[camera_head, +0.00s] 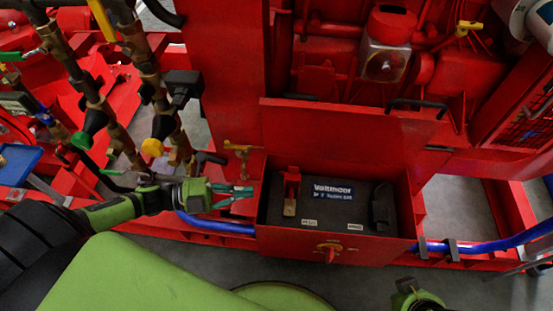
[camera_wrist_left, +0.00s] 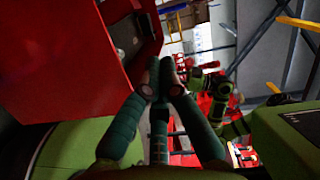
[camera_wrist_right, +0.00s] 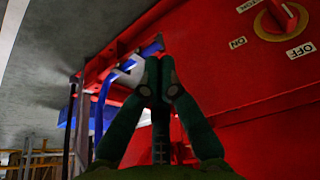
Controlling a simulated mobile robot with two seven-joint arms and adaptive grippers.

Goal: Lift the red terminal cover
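The red terminal cover (camera_head: 291,178) is at the left end of the black battery (camera_head: 335,215) in the head view. A brass-coloured piece shows just in front of it. A black terminal cover (camera_head: 380,207) is at the battery's right end. My left gripper (camera_head: 252,192) is left of the red cover, beside the box wall and apart from the cover. Its fingertips (camera_wrist_left: 160,80) meet in the left wrist view, with nothing seen between them. My right gripper's fingertips (camera_wrist_right: 160,80) are also together and empty, near the box front. Its wrist shows at the head view's bottom edge.
The battery sits in an open-topped red box (camera_head: 290,245) with a rotary switch (camera_head: 329,251) on its front. Red engine panels rise behind it. Brass pipes (camera_head: 95,105) with valves stand left, near my left arm. Blue hoses (camera_head: 215,224) run at both sides.

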